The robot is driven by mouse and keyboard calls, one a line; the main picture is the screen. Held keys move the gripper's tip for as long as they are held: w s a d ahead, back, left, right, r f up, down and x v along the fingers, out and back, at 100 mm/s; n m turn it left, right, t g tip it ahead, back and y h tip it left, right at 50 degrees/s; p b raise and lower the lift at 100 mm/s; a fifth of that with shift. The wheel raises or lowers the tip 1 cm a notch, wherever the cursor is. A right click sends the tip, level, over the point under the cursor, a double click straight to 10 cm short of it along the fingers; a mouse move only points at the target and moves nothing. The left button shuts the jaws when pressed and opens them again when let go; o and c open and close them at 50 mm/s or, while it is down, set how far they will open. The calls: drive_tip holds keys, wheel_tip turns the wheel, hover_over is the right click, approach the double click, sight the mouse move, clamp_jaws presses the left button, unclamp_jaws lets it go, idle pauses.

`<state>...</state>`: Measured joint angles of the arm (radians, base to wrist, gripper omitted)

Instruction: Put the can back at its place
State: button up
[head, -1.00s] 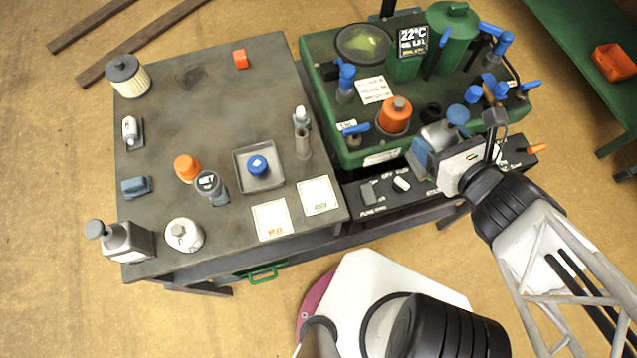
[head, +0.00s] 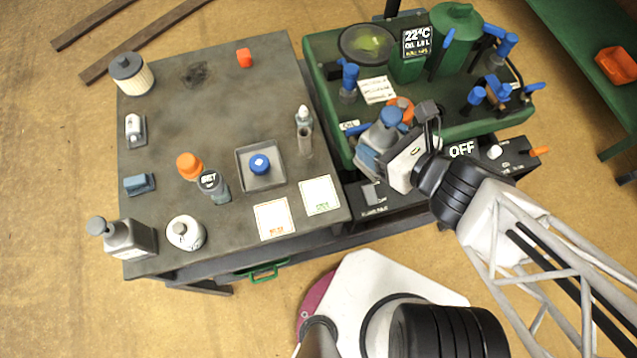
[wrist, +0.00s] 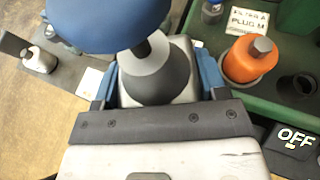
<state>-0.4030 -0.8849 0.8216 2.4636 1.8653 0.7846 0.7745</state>
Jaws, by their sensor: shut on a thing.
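My gripper (head: 378,145) is shut on a grey can with a dark cone-shaped top and a blue cap (head: 391,116). It holds the can near the front edge of the green machine, and the can's underside is hidden in the head view. In the wrist view, the can's grey body and cone (wrist: 160,72) sit between two blue finger pads, with the blue cap (wrist: 105,18) above. Another grey can with a dark cap (head: 128,238) stands at the workbench's front left corner. I cannot tell which spot is the can's place.
The dark workbench (head: 230,105) holds a tray (head: 272,181) with a blue-topped item, two white cards, bottles and a filter. The bench's back middle is fairly clear.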

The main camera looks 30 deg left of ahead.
drive_tip(key=s+a+f+n+g+y, duration=0.1)
drive_tip(key=s+a+n+g, duration=0.3)
drive_tip(key=s+a, duration=0.3)
drive_tip(key=shift+s+a+f+g, duration=0.3)
drive_tip(key=shift+a+f, duration=0.05)
drive_tip(key=shift+a, duration=0.4)
drive_tip(key=shift+f, duration=2.15)
drive_tip(key=shift+f, duration=1.85)
drive_tip(key=shift+f, duration=0.1)
